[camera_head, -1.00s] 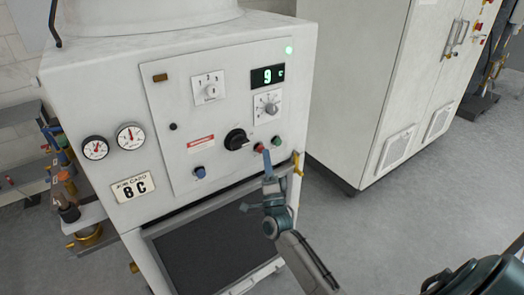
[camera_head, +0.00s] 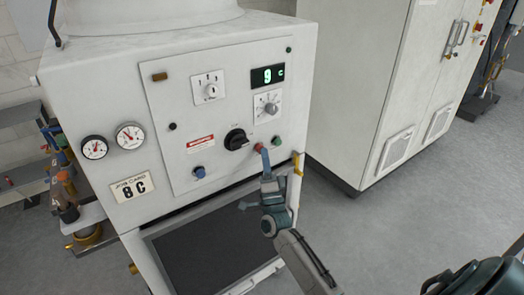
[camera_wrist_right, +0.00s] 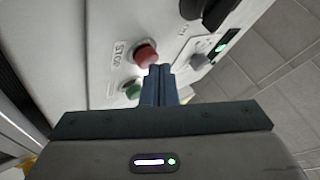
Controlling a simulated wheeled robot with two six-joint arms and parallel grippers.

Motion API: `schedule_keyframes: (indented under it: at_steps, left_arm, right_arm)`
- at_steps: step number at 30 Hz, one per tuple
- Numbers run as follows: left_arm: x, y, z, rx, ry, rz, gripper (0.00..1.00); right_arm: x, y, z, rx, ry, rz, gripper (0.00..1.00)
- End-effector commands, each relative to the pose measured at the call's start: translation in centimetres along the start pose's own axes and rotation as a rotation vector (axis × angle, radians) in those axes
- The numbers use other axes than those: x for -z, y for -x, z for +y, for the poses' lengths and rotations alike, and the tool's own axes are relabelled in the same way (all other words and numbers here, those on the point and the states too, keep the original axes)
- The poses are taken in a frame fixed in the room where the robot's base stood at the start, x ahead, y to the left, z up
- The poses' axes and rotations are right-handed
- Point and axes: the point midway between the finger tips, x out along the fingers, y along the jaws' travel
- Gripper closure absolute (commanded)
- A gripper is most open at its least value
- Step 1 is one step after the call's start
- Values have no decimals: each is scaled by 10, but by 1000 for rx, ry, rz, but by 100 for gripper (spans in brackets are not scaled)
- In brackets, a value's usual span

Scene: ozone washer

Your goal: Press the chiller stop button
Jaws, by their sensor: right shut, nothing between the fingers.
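The chiller is a white cabinet (camera_head: 95,70) with a control panel (camera_head: 215,150) on its front. The red stop button (camera_head: 259,148) sits low on the panel's right side, beside a green button (camera_head: 276,141). In the right wrist view the red button (camera_wrist_right: 146,54) has the word STOP beside it, and the green button (camera_wrist_right: 132,90) is partly hidden. My right gripper (camera_head: 265,153) is shut and empty, with its fingertips at the red button, overlapping its edge; I cannot tell for sure whether they touch. The left gripper is not in view.
A black rotary knob (camera_head: 236,139) and a blue button (camera_head: 199,172) are left of the red button. A brass fitting (camera_head: 297,164) stands close on the right. A display (camera_head: 268,76) reads 9. Another white cabinet (camera_head: 350,80) stands right. Open floor lies between.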

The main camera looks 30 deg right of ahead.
Motion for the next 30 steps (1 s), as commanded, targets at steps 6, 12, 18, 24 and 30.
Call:
schedule_keyframes:
  at_steps: [6, 12, 18, 24, 30]
  left_arm:
    - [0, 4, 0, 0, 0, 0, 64]
    - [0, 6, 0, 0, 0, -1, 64]
    - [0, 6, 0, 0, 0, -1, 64]
    - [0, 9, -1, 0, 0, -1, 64]
    - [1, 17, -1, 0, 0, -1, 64]
  right_arm:
    - [4, 5, -4, -1, 1, -1, 100]
    - [8, 12, -8, -1, 0, -1, 100]
    - [8, 12, -8, 0, 0, 0, 100]
    - [12, 16, -12, -1, 1, -1, 100]
    - [22, 30, -23, -1, 1, -1, 100]
